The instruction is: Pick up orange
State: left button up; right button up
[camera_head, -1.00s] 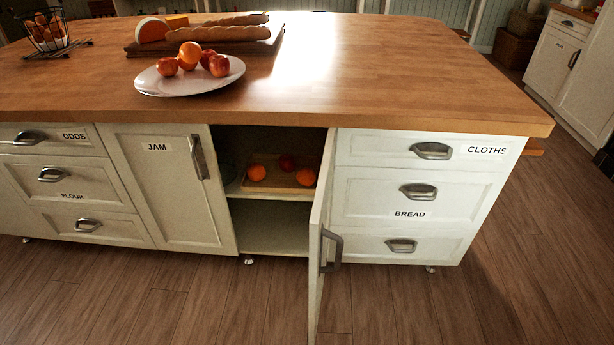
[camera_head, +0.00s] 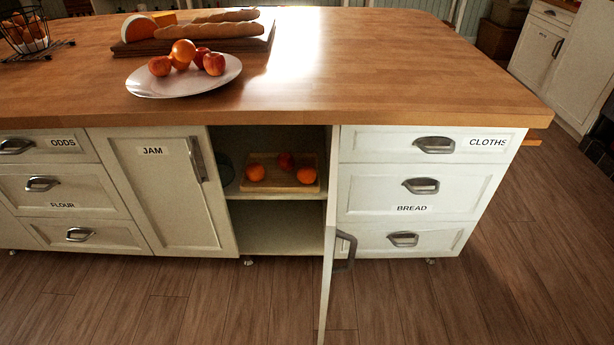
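Inside the open cabinet, two oranges sit on a wooden board (camera_head: 280,184) on the upper shelf. The left orange (camera_head: 255,172) is near the board's left end and the right orange (camera_head: 306,175) is near its right end. A red apple (camera_head: 285,161) sits between and behind them. On the island top, a white plate (camera_head: 150,88) holds a pile of fruit; an orange fruit (camera_head: 183,50) is on top, with reddish fruit (camera_head: 214,64) around it. Neither of my grippers is in view.
The cabinet door (camera_head: 329,250) stands open toward me, at the right of the opening. The lower shelf (camera_head: 275,240) is empty. Bread loaves (camera_head: 215,30) and a wire basket (camera_head: 25,35) stand on the island top (camera_head: 380,70). The floor in front is clear.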

aim_at(307, 175)
jog(key=i+j+z, duration=0.2)
jog(key=z, duration=0.25)
jog(key=i+j+z, duration=0.15)
jog(key=j+z, duration=0.25)
jog(key=i+j+z, duration=0.1)
jog(key=z, duration=0.35)
jog(key=j+z, duration=0.4)
